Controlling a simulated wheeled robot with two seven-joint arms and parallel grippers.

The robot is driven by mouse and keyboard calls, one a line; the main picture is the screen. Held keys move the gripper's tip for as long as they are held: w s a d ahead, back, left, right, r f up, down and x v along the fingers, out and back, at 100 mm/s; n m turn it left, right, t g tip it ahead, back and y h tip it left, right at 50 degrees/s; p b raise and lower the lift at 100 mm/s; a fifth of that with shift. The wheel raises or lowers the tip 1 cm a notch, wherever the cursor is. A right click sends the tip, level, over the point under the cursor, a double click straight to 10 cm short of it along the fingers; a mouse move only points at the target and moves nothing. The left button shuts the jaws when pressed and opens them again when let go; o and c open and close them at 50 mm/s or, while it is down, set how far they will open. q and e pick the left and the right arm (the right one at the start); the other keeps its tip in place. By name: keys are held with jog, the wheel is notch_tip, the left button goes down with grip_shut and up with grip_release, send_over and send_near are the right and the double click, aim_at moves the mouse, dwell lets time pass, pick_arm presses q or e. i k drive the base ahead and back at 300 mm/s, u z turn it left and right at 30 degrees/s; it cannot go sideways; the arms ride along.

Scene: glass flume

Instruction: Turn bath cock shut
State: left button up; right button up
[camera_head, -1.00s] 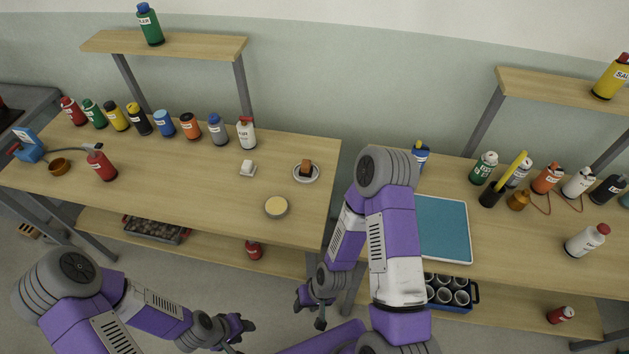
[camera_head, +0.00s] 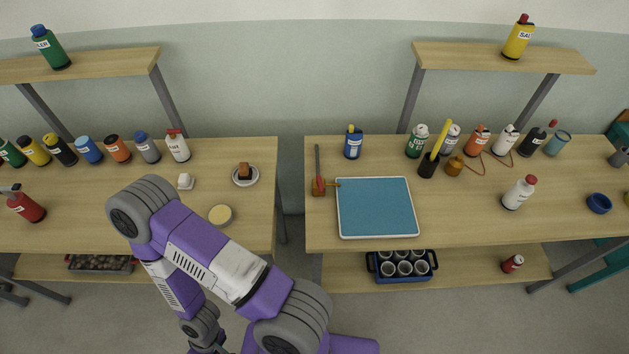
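I cannot pick out a bath cock for certain. A small red-brown fitting (camera_head: 319,187) stands at the left end of the right bench, with a long grey bar behind it and a short brass-coloured piece pointing right. It is beside a blue-topped tray (camera_head: 376,208).
The right bench (camera_head: 460,220) holds several bottles, a black cup (camera_head: 428,166) with a yellow stick and a blue bowl (camera_head: 599,203). A blue crate of cups (camera_head: 402,266) sits on its lower shelf. A gap separates it from the left bench (camera_head: 110,205).

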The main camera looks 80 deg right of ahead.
aim_at(318, 178)
jog(key=k, duration=0.45)
jog(key=z, duration=0.7)
